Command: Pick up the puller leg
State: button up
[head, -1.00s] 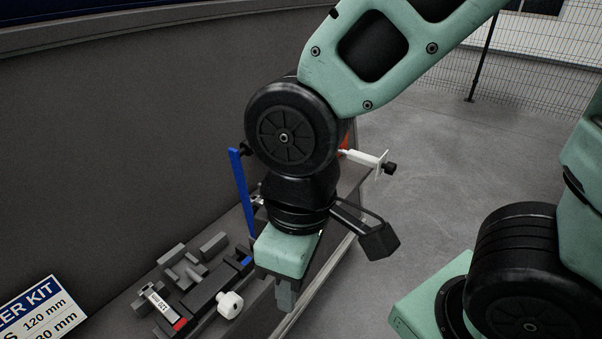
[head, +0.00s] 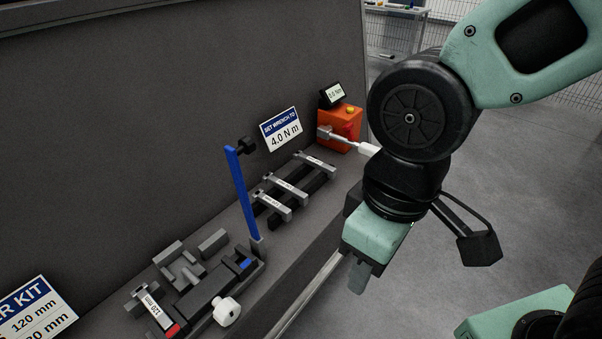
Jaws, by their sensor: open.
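Three grey puller legs with small white labels lie side by side across dark rails on the bench: a near one (head: 272,205), a middle one (head: 289,186) and a far one (head: 315,162). Another grey piece labelled 120 mm (head: 152,307) sits at the near end of a dark fixture (head: 205,298) at lower left. The pictures do not show which leg is meant. My gripper (head: 358,279) points down, open, right of the bench's front edge and apart from all the legs. Its fingers are seen side-on and overlap.
A blue upright bar (head: 241,195) with a black knob stands between fixture and legs. An orange box (head: 340,128) with a display and a white-handled tool stands at the far end. A 4.0 N m sign (head: 282,130) leans by the back panel. Open floor lies to the right.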

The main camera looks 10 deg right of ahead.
aim_at(258, 194)
jog(key=i+l+u, duration=0.2)
jog(key=u, duration=0.15)
jog(key=i+l+u, duration=0.35)
